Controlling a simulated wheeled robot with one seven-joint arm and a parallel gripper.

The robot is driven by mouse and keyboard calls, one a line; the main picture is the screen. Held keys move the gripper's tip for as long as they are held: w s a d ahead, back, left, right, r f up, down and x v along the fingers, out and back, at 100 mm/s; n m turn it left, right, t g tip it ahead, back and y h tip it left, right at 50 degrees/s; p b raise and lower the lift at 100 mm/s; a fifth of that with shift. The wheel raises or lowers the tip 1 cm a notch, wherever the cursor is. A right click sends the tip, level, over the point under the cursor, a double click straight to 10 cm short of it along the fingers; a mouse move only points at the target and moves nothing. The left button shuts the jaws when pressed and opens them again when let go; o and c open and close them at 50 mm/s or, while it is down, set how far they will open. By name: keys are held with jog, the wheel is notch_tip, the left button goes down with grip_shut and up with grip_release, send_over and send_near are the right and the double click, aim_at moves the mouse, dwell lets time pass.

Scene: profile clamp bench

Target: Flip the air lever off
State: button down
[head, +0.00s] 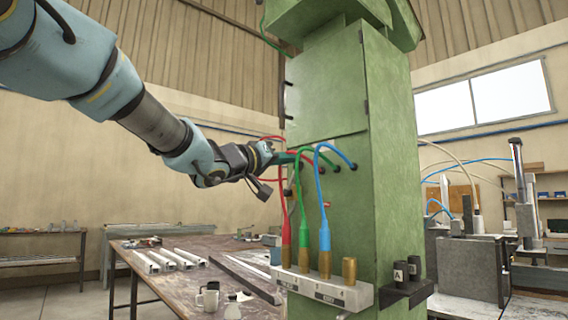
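My arm reaches in from the upper left, and my gripper (290,158) is at the front of the green cabinet (330,100), beside the tops of the red and green hoses. Its fingertips are small and partly hidden there, so I cannot tell whether they are open, shut or touching anything. A small red part (327,205) shows on the cabinet front below the hose ports. I cannot tell whether it is the air lever, and no lever shows clearly.
Red (286,225), green (304,215) and blue (324,220) hoses arch from the cabinet to a labelled grey rack (335,297). A black holder (402,292) with two black caps is at its right. A brown workbench (190,270) with metal profiles and mugs stands left.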

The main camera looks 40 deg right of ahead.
jog(key=s+f+m+b, duration=0.1)
jog(key=s+m+g, duration=0.1)
jog(key=m, duration=0.1)
jog(key=shift+f+b, duration=0.35)
jog(key=m, duration=0.1)
jog(key=s+f+m+b, duration=0.1)
jog(key=m, duration=0.1)
jog(key=shift+s+f+m+g+b, duration=0.2)
jog(key=shift+f+m+g+b, duration=0.1)
jog(key=shift+m+b, duration=0.1)
jog(key=f+m, duration=0.1)
jog(key=s+f+m+g+b, duration=0.1)
jog(key=m+b, duration=0.1)
jog(key=m, duration=0.1)
jog(key=shift+s+a+f, duration=0.1)
jog(key=shift+s+f, duration=0.1)
jog(key=shift+f, duration=0.3)
jog(key=r+p, duration=0.1)
jog(key=s+r+p, duration=0.1)
jog(key=r+p, duration=0.1)
jog(key=shift+s+d+r, duration=0.2)
jog(key=shift+d+r, duration=0.05)
jog(key=b, duration=0.2)
send_near(300, 170)
jog(key=s, duration=0.1)
jog(key=s+a, duration=0.1)
jog(key=s, duration=0.2)
jog(key=shift+s+a+r, duration=0.1)
jog(key=shift+s+a, duration=0.3)
